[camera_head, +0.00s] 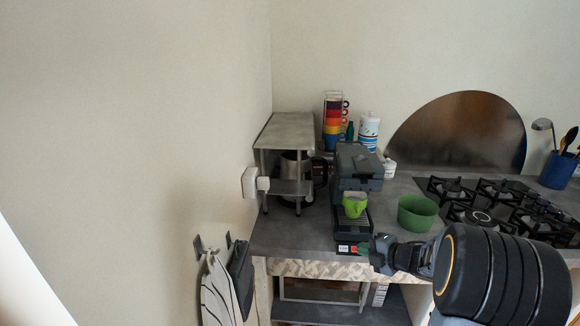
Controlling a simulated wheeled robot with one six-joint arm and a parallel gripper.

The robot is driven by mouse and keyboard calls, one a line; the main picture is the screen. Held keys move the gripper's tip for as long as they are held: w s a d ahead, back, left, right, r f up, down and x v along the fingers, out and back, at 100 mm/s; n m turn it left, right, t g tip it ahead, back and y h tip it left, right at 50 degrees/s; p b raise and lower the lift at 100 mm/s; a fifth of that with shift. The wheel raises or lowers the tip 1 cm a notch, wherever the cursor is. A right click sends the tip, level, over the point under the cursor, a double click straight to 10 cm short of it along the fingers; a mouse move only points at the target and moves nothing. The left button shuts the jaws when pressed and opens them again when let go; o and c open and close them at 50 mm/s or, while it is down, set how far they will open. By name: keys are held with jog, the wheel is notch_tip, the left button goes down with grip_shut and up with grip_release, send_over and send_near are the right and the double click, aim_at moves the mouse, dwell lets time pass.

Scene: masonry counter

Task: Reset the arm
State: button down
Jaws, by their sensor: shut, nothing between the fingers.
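My gripper (379,254) is in the head view at the front edge of the counter, at the end of my dark arm, which comes in from the lower right. Its fingers point left and look shut, with nothing seen between them. It is in front of and below the green bowl (417,214). It is just right of the base of the coffee machine (358,167). I cannot tell whether it touches the counter edge.
A green cup (354,204) sits on the coffee machine. A metal shelf (286,133) stands left, with stacked coloured cups (334,118) behind. A gas hob (487,202) and a blue utensil holder (557,170) are right. Cloths (218,292) hang at the lower left.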

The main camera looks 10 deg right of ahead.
jog(key=d+f+m+h, duration=0.3)
jog(key=d+m+h, duration=0.5)
jog(key=d+m, duration=0.15)
jog(key=s+a+r+m+g+h, duration=0.2)
jog(key=s+m+g+h, duration=0.25)
jog(key=s+m, duration=0.5)
jog(key=s+a+r+m+g+y, duration=0.1)
jog(key=s+a+r+m+y, duration=0.1)
jog(key=s+a, duration=0.3)
jog(key=s+a+r+m+g+y, duration=0.1)
jog(key=s+a, duration=0.4)
jog(key=a, duration=0.8)
notch_tip(320, 180, up, 3)
jog(key=shift+a+f+m+y, duration=0.1)
jog(key=shift+a+m+y, duration=0.3)
jog(key=shift+m+y, duration=0.55)
jog(key=shift+s+g, duration=0.1)
jog(key=shift+g, duration=0.15)
